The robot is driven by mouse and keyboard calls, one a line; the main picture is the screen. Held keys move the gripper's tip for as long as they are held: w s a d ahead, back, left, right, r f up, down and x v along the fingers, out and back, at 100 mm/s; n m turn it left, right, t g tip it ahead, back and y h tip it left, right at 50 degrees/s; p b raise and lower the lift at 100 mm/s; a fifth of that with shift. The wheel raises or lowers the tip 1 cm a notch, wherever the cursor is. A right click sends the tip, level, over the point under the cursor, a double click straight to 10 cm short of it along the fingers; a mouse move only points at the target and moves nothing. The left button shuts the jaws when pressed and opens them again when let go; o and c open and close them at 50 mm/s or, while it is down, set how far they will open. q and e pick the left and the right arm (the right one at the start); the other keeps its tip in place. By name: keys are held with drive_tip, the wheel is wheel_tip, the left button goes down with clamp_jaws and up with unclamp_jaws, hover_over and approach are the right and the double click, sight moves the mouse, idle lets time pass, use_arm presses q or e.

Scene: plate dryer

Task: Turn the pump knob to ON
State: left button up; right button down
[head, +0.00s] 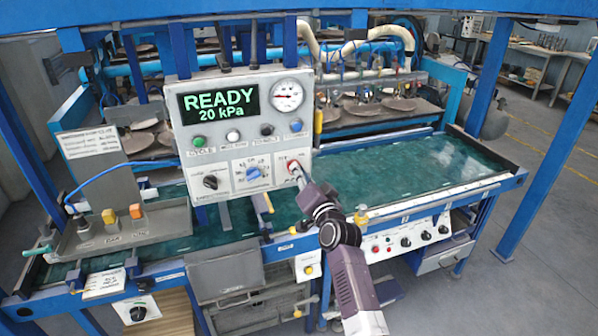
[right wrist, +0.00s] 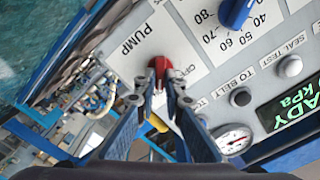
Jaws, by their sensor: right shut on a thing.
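The control panel (head: 222,150) hangs over the green table; its display (head: 220,103) reads READY and 20 kPa. The red pump knob (right wrist: 158,66) sits by the PUMP label in the right wrist view. The knob's exact pointing direction is hard to tell. My left gripper is not in view.
A blue dial (head: 254,173) and a black knob (head: 211,182) are left of the pump knob. A round gauge (head: 287,95) is above it. The green tabletop (head: 400,165) is largely clear.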

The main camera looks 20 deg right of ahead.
drive_tip(key=shift+m, duration=0.3)
idle(0.4)
drive_tip(key=c, duration=2)
unclamp_jaws()
drive_tip(key=shift+s, duration=0.1)
drive_tip(key=s, duration=1.1)
drive_tip(key=shift+s+d, duration=0.2)
drive_tip(key=shift+s, duration=0.2)
